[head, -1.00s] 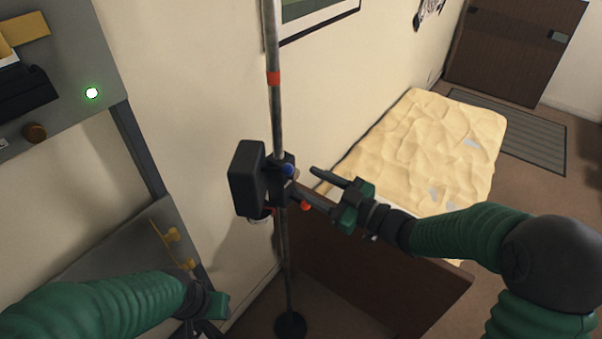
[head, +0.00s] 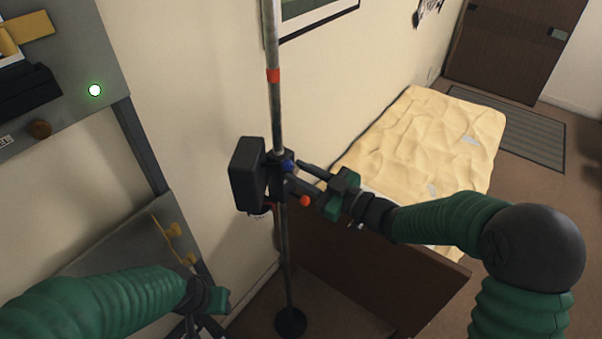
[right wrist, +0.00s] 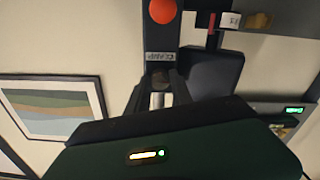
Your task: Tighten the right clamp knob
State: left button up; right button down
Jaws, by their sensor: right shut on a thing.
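A dark clamp (head: 278,172) with a blue ball (head: 288,166) and an orange-red ball (head: 305,201) sits on an upright metal pole (head: 277,110). My right gripper (head: 296,173) reaches in from the right, its fingers at the clamp's right side. In the right wrist view, my fingers (right wrist: 158,92) are shut on a small dark knob (right wrist: 160,79) with a silver shaft, below a label reading CLAMP (right wrist: 159,57). The fingers largely hide this knob in the head view. My left gripper (head: 215,299) is low at the left, away from the clamp; its jaws are unclear.
A black box (head: 246,175) is attached at the clamp's left. The pole stands on a round dark base (head: 290,323). A brown panel (head: 370,280) and a cream quilted bed (head: 430,145) lie to the right. A grey panel with a green light (head: 95,90) is at upper left.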

jog(key=m+p, duration=0.3)
jog(key=shift+r, duration=0.2)
jog(key=m+p, duration=0.9)
jog(key=m, duration=0.1)
jog(key=shift+w+d+m, duration=0.1)
jog(key=shift+m, duration=0.3)
jog(key=shift+f+m+p, duration=0.2)
jog(key=shift+m+p, duration=0.8)
jog(key=shift+m, duration=1)
jog(key=shift+f, duration=0.1)
